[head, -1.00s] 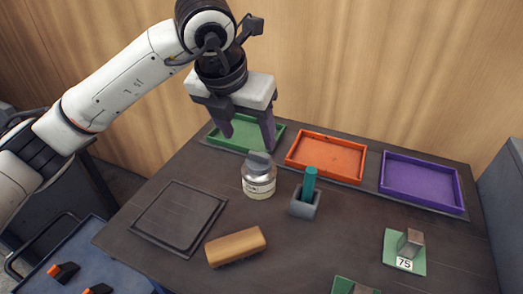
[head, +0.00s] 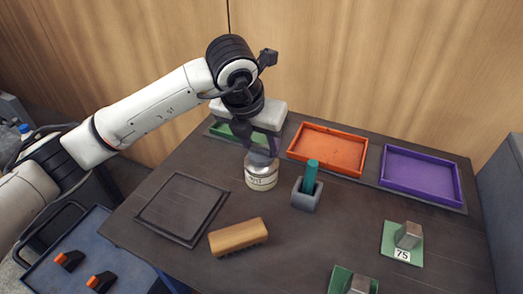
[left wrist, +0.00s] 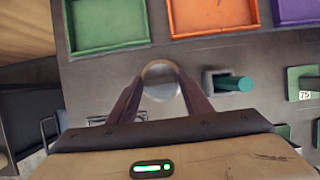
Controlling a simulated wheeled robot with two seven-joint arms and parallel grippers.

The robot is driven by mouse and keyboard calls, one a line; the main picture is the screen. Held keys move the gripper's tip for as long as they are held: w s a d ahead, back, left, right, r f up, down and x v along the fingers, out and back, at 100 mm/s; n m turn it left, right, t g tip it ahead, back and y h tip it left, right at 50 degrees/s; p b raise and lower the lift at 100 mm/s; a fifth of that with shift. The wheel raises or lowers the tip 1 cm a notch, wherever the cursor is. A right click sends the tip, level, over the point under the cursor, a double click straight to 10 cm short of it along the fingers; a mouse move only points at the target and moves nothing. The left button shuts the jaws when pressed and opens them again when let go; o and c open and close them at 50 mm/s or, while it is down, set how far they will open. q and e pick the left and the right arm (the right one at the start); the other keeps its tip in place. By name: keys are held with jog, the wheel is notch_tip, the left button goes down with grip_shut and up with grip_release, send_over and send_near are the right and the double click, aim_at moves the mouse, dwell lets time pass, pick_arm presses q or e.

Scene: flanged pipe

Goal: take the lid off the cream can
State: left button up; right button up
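The cream can (head: 261,182) stands upright on the dark table with a cream label and a grey metal lid (head: 259,162) on top. My left gripper (head: 258,148) is above it, pointing down, with its dark fingers spread at the level of the lid. In the left wrist view the round lid (left wrist: 161,88) shows between the two fingertips (left wrist: 160,76). The fingers look open, and I see no clear contact with the lid. The fingers partly hide the lid. My right gripper is not in view.
A grey holder (head: 306,195) with a teal peg stands close right of the can. A wooden-backed brush (head: 238,236) and a dark square panel (head: 181,207) lie in front and left. Green (head: 222,131), orange (head: 327,150) and purple (head: 420,178) trays line the back.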

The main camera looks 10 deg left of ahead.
pick_arm(q)
jog(key=c, duration=0.5)
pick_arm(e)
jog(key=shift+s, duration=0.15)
pick_arm(q)
jog(key=shift+r, duration=0.15)
jog(key=shift+c, duration=0.2)
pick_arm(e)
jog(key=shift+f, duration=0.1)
